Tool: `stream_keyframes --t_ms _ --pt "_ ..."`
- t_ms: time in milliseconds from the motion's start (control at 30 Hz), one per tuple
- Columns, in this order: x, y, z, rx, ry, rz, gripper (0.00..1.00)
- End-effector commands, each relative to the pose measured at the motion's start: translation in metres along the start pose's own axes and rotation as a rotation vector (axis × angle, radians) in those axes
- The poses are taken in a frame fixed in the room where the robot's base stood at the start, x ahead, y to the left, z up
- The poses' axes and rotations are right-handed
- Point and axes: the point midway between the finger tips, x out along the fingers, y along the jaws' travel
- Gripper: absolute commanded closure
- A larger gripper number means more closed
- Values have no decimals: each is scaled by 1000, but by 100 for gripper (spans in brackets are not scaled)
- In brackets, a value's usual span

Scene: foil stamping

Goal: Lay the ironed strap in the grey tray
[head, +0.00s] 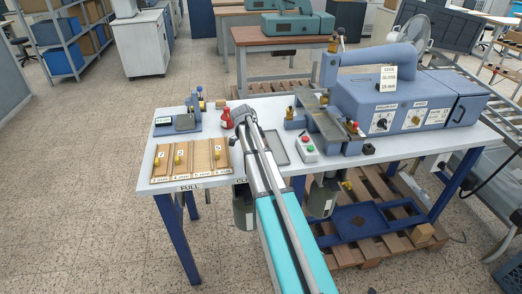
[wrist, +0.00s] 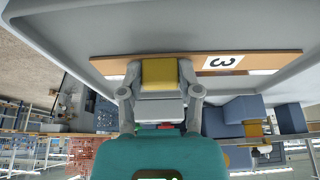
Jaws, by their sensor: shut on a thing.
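In the wrist view my gripper (wrist: 158,78) is shut on a yellow block fixed to a brown strip (wrist: 110,66) with a white label "3". This strip looks like the strap. It lies level across the picture, against the broad grey surface (wrist: 200,25), which looks like the grey tray. I cannot tell whether the strip rests on it or hangs just clear. In the head view the grey tray (head: 279,152) is on the white table, partly behind my arm. My gripper's fingers and the strip are hidden there by my arm.
On the table's left is a wooden rack (head: 190,160) with several numbered strips and yellow knobs.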

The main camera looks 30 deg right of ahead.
Motion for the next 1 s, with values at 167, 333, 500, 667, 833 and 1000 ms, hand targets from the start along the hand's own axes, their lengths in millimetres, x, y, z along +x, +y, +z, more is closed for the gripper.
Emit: stream_keyframes --t_ms 167,333,500,667,833,1000 --pt "0 0 0 0 0 0 100" --pt "0 0 0 0 0 0 100" --pt "0 0 0 0 0 0 35" --pt "0 0 0 0 0 0 15" --pt "0 0 0 0 0 0 15" --pt "0 0 0 0 0 0 15"
